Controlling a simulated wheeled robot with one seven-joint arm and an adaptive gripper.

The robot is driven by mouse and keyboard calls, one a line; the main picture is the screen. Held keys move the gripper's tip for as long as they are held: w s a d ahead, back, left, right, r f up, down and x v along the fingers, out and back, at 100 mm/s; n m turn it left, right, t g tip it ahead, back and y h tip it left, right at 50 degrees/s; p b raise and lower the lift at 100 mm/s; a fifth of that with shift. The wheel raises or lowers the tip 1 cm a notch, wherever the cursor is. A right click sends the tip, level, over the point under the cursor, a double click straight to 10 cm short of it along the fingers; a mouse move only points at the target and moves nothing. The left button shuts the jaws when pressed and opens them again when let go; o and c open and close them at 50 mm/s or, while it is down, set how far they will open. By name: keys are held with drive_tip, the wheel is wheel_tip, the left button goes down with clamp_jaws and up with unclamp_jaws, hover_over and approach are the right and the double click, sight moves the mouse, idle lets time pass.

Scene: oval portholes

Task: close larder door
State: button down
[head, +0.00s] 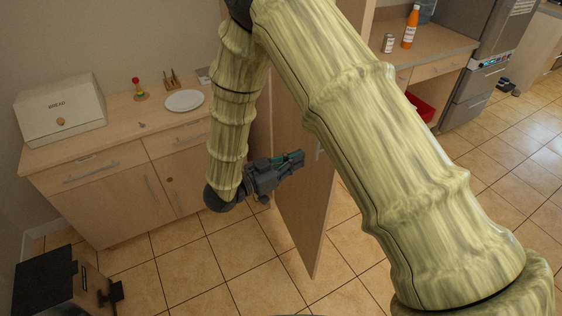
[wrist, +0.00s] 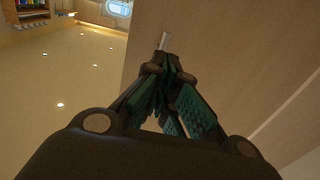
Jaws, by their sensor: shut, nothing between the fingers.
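The larder door (head: 308,220) is a tall light-wood panel. It stands open, jutting out over the tiled floor, and my arm hides its upper part. My gripper (head: 299,158) is shut and empty, with its fingertips pointing right, close in front of the door's face. In the wrist view the shut fingers (wrist: 169,68) overlap the door panel (wrist: 230,50). A short pale metal bar (wrist: 164,41), perhaps the door's handle, shows just beyond the fingertips near the door's edge. I cannot tell whether the fingers touch the door. The larder itself is mostly hidden behind my arm.
A left counter holds a bread box (head: 61,108), a white plate (head: 184,100) and small items. A right counter holds an orange bottle (head: 410,27) and a can (head: 388,43). A dark box-like object (head: 48,283) stands at lower left. Tiled floor (head: 170,262) lies open between.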

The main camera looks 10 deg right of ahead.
drive_tip(key=shift+p+x, duration=0.8)
drive_tip(key=shift+x, duration=1.3)
